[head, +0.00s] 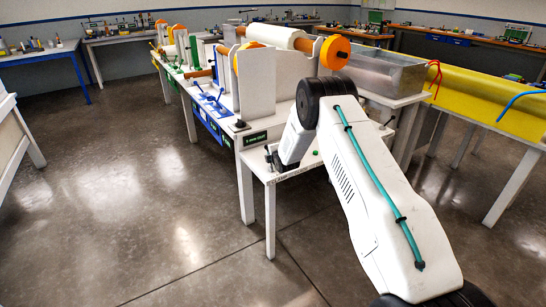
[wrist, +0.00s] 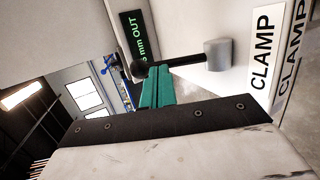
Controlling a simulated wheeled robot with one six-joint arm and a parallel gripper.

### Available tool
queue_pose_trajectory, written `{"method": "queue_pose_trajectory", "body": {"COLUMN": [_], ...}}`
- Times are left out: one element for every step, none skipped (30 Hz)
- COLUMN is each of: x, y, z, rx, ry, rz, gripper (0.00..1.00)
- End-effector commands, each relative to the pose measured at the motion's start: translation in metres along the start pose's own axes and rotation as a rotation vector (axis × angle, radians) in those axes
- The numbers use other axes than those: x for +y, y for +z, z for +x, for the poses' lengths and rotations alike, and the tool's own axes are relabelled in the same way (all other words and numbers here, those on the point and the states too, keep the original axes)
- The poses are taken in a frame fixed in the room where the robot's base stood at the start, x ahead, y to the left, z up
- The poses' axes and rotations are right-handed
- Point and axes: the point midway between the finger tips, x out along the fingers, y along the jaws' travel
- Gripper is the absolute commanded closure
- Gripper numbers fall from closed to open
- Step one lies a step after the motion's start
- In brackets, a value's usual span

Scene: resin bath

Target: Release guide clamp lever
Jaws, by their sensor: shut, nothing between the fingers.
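The clamp lever shows in the wrist view as a black ball knob (wrist: 138,69) with a dark rod (wrist: 185,61) running right to a grey cylinder (wrist: 218,55). White plates lettered CLAMP (wrist: 263,50) stand right of it. My gripper's teal fingers (wrist: 156,85) are shut and empty. Their tips lie close to the knob and rod in the picture; I cannot tell whether they touch. In the head view, a small dark fitting (head: 272,157) shows at the near table end beside my white wrist, and my fingers are hidden.
A dark sign reading "mm OUT" (wrist: 138,40) is behind the knob. The white table (head: 258,160) carries upright white panels (head: 257,90), a white roll (head: 275,37) with orange discs and a metal bath (head: 385,72). A yellow trough (head: 490,98) is at right. The floor at left is clear.

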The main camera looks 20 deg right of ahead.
Motion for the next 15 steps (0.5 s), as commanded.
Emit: {"method": "queue_pose_trajectory", "body": {"x": [0.002,0.003,0.004,0.005,0.006,0.008,0.007,0.008,0.009,0.010,0.011,0.012,0.012,0.013,0.014], "y": [0.001,0.002,0.003,0.005,0.006,0.009,0.010,0.011,0.009,0.007,0.005,0.001,-0.001,-0.003,-0.004], "z": [-0.005,-0.009,-0.015,-0.019,-0.024,-0.032,-0.040,-0.048,-0.058,-0.065,-0.071,-0.080,-0.086,-0.092,-0.099], "rx": [-0.001,-0.001,-0.003,-0.004,-0.006,-0.008,-0.009,-0.009,-0.009,-0.007,-0.005,-0.001,0.001,0.002,0.003], "ry": [0.001,-0.001,-0.001,-0.002,-0.002,-0.002,-0.003,-0.004,-0.004,-0.003,-0.004,-0.003,-0.003,-0.002,-0.003], "rz": [0.000,0.001,0.001,0.002,0.002,0.003,0.004,0.005,0.005,0.004,0.003,0.001,0.000,-0.001,-0.002], "gripper": [1.00,1.00,1.00,1.00,1.00,1.00,1.00,1.00,1.00,1.00,1.00,1.00,1.00,1.00,1.00]}}
